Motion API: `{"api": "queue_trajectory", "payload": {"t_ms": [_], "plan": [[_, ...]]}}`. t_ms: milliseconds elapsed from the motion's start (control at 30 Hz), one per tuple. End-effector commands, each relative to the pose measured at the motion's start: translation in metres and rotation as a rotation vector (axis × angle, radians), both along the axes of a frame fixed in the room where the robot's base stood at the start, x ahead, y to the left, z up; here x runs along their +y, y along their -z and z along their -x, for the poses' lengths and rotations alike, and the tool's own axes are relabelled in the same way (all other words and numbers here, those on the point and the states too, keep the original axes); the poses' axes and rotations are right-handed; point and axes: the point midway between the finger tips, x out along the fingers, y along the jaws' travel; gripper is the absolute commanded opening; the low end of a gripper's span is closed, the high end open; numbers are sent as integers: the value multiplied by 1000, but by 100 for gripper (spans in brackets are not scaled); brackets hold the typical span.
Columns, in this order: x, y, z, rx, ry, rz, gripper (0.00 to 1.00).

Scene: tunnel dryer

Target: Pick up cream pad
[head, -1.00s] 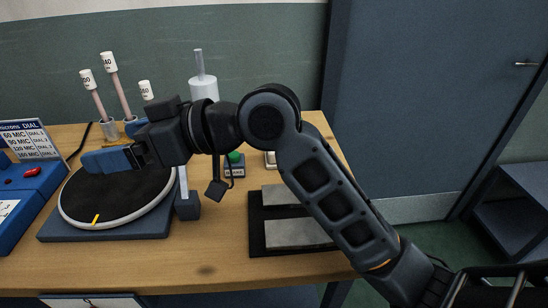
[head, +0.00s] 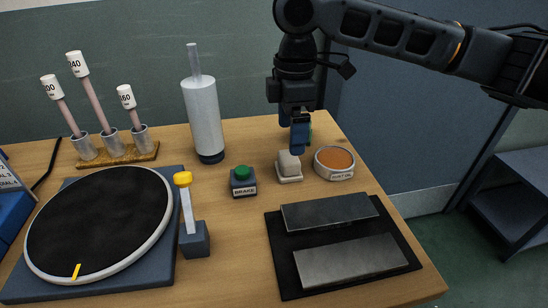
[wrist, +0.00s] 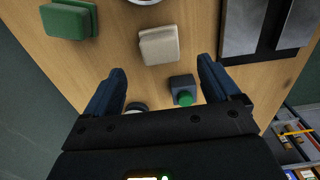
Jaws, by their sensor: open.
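The cream pad (head: 289,163) is a small pale block on a flat base, standing on the wooden bench between the brake button and an orange-topped round tin. In the wrist view the cream pad (wrist: 159,46) lies just beyond the fingertips, roughly centred between them. My gripper (head: 300,147) hangs pointing down above and slightly behind the pad in the head view. In the wrist view my gripper (wrist: 161,66) has its two blue fingers spread wide with nothing held. The gap between fingers and pad is hard to judge.
A green block (wrist: 70,20) sits beside the pad, mostly hidden in the head view. Nearby are the round tin (head: 335,162), the green brake button (head: 243,180), a white cylinder (head: 202,115) and a black mat (head: 284,274) with two grey plates. A black turntable (head: 95,225) stands left.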

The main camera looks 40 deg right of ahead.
Motion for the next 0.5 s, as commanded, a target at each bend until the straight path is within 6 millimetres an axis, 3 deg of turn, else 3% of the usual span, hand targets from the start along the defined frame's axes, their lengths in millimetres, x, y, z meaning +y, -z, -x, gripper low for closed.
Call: {"api": "queue_trajectory", "payload": {"t_ms": [500], "plan": [[1,56,2,9,2,8,89]]}}
